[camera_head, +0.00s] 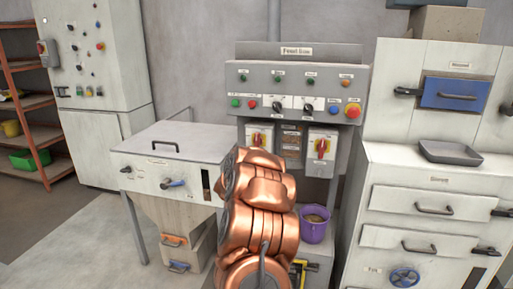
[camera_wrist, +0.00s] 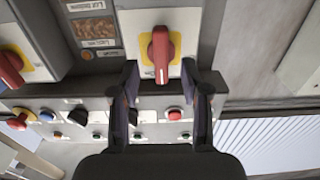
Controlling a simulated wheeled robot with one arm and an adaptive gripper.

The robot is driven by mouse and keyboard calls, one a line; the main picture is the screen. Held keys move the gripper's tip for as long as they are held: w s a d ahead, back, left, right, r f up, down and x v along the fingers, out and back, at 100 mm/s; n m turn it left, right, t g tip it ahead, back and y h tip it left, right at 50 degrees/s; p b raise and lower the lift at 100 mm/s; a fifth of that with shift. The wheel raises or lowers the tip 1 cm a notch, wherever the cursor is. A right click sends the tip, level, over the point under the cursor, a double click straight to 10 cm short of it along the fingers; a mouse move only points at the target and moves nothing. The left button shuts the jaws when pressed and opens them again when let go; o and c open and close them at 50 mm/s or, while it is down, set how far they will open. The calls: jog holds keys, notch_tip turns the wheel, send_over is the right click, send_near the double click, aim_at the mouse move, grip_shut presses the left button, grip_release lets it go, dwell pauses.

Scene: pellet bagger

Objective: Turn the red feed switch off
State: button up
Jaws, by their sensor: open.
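Two red rotary switches on yellow plates sit on white boxes low on the grey control panel (camera_head: 300,75). The left red switch (camera_head: 257,139) and the right red switch (camera_head: 322,148) both show in the head view. Their labels are too small to read. In the upside-down wrist view, one red switch (camera_wrist: 160,55) is centred just past my fingertips, its handle roughly upright. The other red switch (camera_wrist: 10,68) is at the left edge. My gripper (camera_wrist: 160,80) is open and empty, its fingers spread to either side of the centred handle's line. My arm hides the gripper in the head view.
Rows of buttons and knobs line the panel, with a red emergency button (camera_head: 353,111) at right. A purple bucket (camera_head: 314,224) stands below. A white hopper cabinet (camera_head: 172,163) is left, and a drawer cabinet (camera_head: 430,200) is close on the right.

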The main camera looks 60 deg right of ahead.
aim_at(257, 142)
jog(key=shift+p+x, duration=0.45)
jog(key=shift+x, duration=2.55)
jog(key=c, duration=0.8)
